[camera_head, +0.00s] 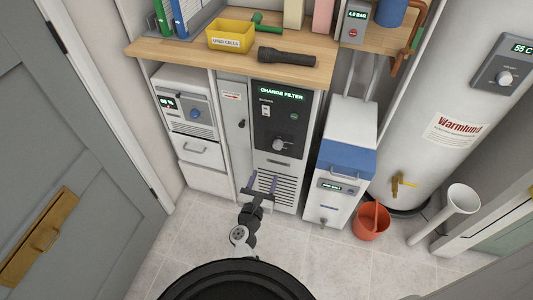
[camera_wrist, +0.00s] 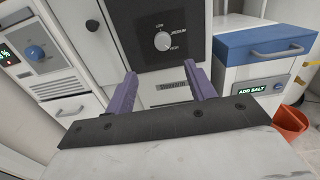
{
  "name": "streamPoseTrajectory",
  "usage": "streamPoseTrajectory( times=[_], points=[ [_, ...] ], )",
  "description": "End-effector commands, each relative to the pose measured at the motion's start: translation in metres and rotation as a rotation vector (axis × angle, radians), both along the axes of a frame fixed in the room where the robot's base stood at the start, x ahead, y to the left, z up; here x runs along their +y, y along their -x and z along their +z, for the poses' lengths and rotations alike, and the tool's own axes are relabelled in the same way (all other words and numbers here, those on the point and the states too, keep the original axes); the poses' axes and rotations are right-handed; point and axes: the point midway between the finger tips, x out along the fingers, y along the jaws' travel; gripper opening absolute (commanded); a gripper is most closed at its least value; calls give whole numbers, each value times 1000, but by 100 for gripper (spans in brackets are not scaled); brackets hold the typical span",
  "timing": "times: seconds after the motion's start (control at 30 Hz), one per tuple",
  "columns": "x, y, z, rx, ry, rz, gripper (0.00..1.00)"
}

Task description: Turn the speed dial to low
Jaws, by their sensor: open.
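The speed dial (camera_wrist: 163,41) is a round light knob on a black panel (camera_wrist: 145,22). In the wrist view, labels around it read low, medium and high, and its pointer mark is too small to read surely. In the head view the dial (camera_head: 277,144) sits low on the panel, under a green "CHANGE FILTER" display (camera_head: 281,90). My gripper (camera_head: 262,183) is open and empty, below the dial in front of the vent slats. In the wrist view its two purple fingers (camera_wrist: 167,82) stand apart, below the dial and not touching it.
A white unit with a blue knob (camera_head: 194,114) stands left. A blue-lidded salt unit (camera_head: 345,160) and an orange bucket (camera_head: 370,220) stand right. A wooden counter (camera_head: 190,50) above holds a yellow box (camera_head: 230,37) and a flashlight (camera_head: 287,56). Tiled floor (camera_head: 190,235) in front is clear.

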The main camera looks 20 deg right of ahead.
Motion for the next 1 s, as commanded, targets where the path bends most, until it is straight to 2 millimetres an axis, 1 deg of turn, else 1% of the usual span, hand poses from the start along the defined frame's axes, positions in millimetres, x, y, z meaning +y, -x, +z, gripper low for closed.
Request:
streamPoseTrajectory(
  times=[0.07, 0.17, 0.27, 0.5, 0.7, 0.8, 1.0],
  points=[
    [-5, 2, -4, 0, -16, -11, 55],
    [-10, -5, -4, -2, -19, -11, 55],
    [-18, -18, -3, -3, -17, -12, 55],
    [-45, -59, -4, -3, -15, -10, 55],
    [-66, -89, -4, -2, -14, -10, 55],
    [-72, -100, -4, -1, -15, -9, 55],
    [-80, -110, -4, 0, -14, -8, 55]
  ],
)
